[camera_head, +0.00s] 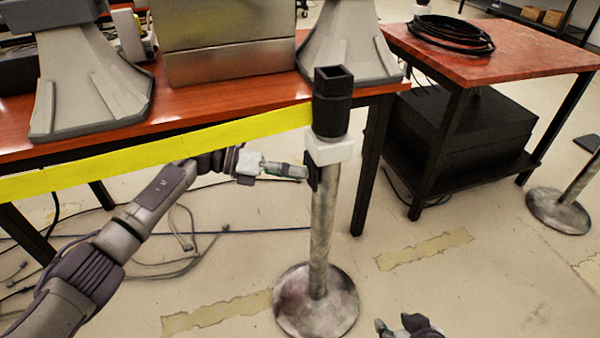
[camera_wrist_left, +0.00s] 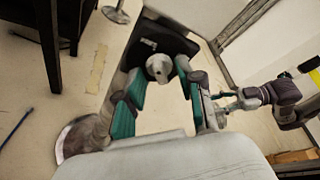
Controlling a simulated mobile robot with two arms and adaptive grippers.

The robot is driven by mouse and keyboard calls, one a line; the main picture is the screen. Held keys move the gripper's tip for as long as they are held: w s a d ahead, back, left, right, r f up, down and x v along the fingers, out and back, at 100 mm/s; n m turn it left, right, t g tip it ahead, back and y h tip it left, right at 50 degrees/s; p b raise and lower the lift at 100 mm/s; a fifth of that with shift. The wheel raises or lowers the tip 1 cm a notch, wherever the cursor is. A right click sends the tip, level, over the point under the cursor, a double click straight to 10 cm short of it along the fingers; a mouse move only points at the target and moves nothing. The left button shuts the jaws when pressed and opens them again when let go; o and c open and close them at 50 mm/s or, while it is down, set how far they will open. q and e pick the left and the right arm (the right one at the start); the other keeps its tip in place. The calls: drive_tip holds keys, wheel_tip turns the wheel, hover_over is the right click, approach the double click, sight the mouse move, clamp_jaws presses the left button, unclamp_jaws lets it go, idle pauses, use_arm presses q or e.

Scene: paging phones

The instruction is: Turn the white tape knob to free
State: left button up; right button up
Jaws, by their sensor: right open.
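The white tape knob (camera_wrist_left: 158,67) is a small pale round knob on a black plate (camera_wrist_left: 177,42) in the left wrist view. In the head view it is hidden at the left side of the metal post (camera_head: 321,225), behind my left gripper. My left gripper (camera_head: 303,172) reaches the post just below its white collar (camera_head: 330,150). In the left wrist view its teal fingers (camera_wrist_left: 160,76) are spread on either side of the knob, with a small gap seen at each side. My right gripper (camera_head: 404,326) is open and empty, low at the bottom edge.
Yellow tape (camera_head: 150,160) runs from the post's black top to the left, above my left arm. A red-topped table (camera_head: 240,99) stands behind it. A second table (camera_head: 490,55) with a coiled black cable (camera_head: 450,33) stands at right. Cables lie on the floor.

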use_arm(q)
drive_tip(key=v, duration=1)
drive_tip(key=shift+s, duration=0.1)
